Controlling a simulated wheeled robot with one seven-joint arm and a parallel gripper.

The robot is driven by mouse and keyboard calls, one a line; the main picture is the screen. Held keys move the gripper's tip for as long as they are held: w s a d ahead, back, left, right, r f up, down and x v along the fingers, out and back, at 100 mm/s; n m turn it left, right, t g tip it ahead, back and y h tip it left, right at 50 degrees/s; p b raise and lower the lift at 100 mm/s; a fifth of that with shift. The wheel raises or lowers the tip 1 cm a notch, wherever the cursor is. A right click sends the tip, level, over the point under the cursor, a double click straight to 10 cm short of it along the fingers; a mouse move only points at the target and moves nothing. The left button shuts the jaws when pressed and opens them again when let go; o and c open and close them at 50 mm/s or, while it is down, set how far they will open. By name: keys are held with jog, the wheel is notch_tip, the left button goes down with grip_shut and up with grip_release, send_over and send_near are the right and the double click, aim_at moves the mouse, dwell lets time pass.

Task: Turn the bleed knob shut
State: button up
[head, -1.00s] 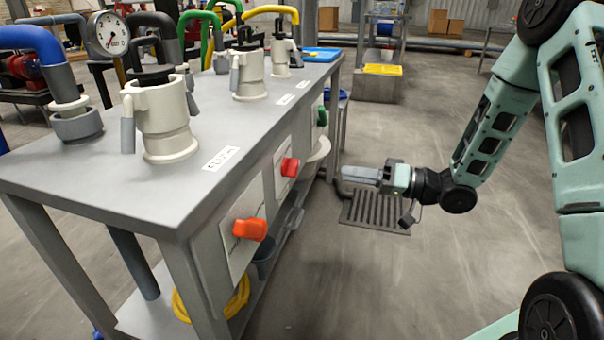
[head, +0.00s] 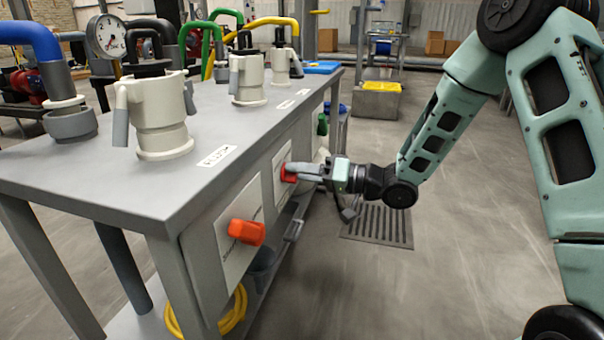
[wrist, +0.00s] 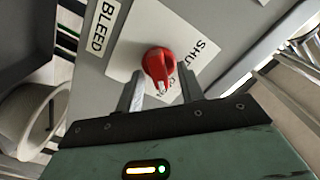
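The red bleed knob (head: 288,173) sits on a panel on the bench's side. In the wrist view the bleed knob (wrist: 157,62) is on a white plate (wrist: 122,58) lettered SHUT at its right and OPEN, partly hidden, below. A BLEED label (wrist: 102,25) is above left. The knob's white mark points down, toward OPEN. My gripper (wrist: 160,78) is open, with one finger on each side of the knob and a visible gap at both sides. In the head view my gripper (head: 306,172) is at the knob, partly covering it; contact there cannot be told.
An orange-red knob (head: 246,232) is on the nearer panel, and a green knob (head: 322,124) farther along. The grey bench top (head: 95,185) carries pale fittings (head: 158,118) and a gauge (head: 106,36). The floor right of the bench is clear around a drain grate (head: 378,226).

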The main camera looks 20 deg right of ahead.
grip_shut()
jog(key=shift+n, duration=0.3)
jog(key=n+b, duration=0.1)
jog(key=n, duration=0.4)
jog(key=n+b, duration=0.1)
jog(key=n, duration=0.5)
jog(key=n+b, duration=0.1)
jog(key=n, duration=0.5)
jog(key=shift+s+a+f, duration=0.15)
jog(key=shift+s+a, duration=0.05)
jog(key=shift+s, duration=0.2)
jog(key=shift+n, duration=0.3)
grip_release()
